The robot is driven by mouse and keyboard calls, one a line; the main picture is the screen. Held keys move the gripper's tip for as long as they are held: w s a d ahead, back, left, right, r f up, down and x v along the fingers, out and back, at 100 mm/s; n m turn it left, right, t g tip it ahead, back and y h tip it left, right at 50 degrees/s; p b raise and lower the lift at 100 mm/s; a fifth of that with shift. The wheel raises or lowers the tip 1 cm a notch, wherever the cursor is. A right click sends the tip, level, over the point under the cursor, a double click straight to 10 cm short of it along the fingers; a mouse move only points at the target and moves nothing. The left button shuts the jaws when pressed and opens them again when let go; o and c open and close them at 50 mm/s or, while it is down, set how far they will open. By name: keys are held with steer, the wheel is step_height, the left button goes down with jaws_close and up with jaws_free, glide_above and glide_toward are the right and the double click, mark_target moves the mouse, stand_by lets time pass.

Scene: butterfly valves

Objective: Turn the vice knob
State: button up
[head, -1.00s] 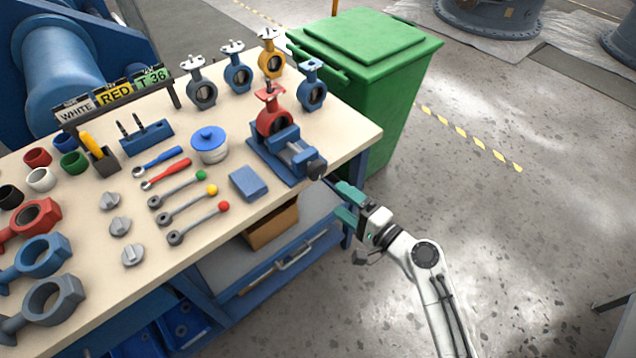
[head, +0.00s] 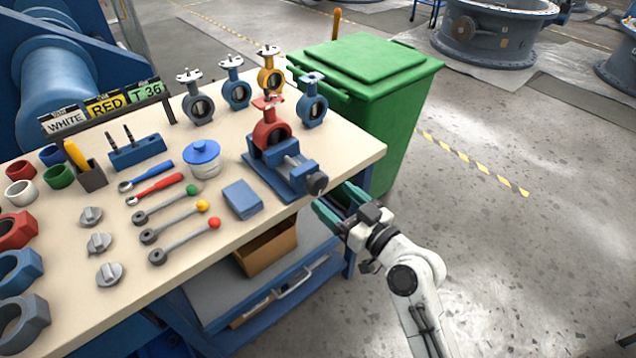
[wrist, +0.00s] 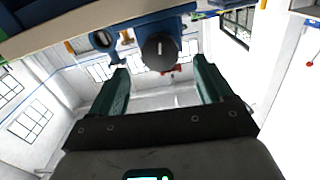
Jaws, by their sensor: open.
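The blue vice (head: 282,165) stands at the right front corner of the workbench with a red butterfly valve (head: 270,128) at its jaws. Its dark round knob (head: 316,183) sticks out past the bench edge. My gripper (head: 335,203) is open and empty, beside the bench and just below and to the right of the knob. In the wrist view the knob (wrist: 159,53) shows beyond the fingertips, roughly midway between the two green fingers of my gripper (wrist: 160,80). The fingers appear apart from the knob.
The workbench (head: 80,215) holds levers, grey knobs, a blue-lidded pot (head: 203,158) and a blue box (head: 242,199) left of the vice. More valves stand along its back edge. A green bin (head: 375,90) stands behind my gripper. The floor to the right is clear.

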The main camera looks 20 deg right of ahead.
mark_target(321, 187)
steer(key=x, duration=0.6)
steer(key=shift+w, duration=0.25)
steer(key=shift+c, duration=0.5)
steer(key=c, duration=0.9)
steer(key=shift+f+m, duration=0.1)
steer(key=shift+m, duration=0.8)
steer(key=o, duration=1)
steer(key=shift+s, duration=0.1)
steer(key=b+v, duration=0.1)
steer(key=v, duration=0.9)
steer(key=shift+s, duration=0.35)
